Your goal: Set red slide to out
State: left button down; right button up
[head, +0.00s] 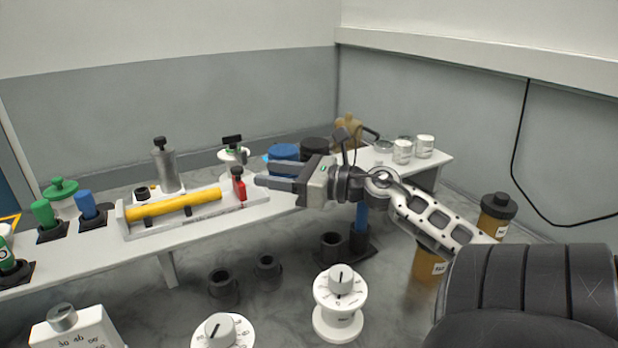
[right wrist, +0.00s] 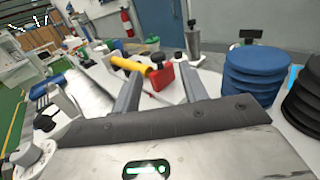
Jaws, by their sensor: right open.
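The red slide (head: 239,188) is a small red block with a black knob. It stands at the right end of a white tray (head: 150,232) that holds a yellow cylinder (head: 173,205). My right gripper (head: 260,175) is open and empty, with its fingertips just to the right of the red slide. In the right wrist view, the red slide (right wrist: 160,77) shows ahead between the two fingers (right wrist: 160,85). I cannot tell whether a finger touches it. My left gripper is not in view.
Blue discs (head: 284,153) and black discs (head: 315,147) stand behind my right gripper. A grey cylinder (head: 166,170) and a white knobbed piece (head: 232,157) stand behind the tray. White dials (head: 340,285) are in front. Green and blue handled pieces (head: 87,205) stand left.

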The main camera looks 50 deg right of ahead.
jog(key=v, duration=0.6)
jog(key=shift+s+b, duration=0.35)
jog(key=shift+b, duration=0.05)
jog(key=shift+d, duration=0.15)
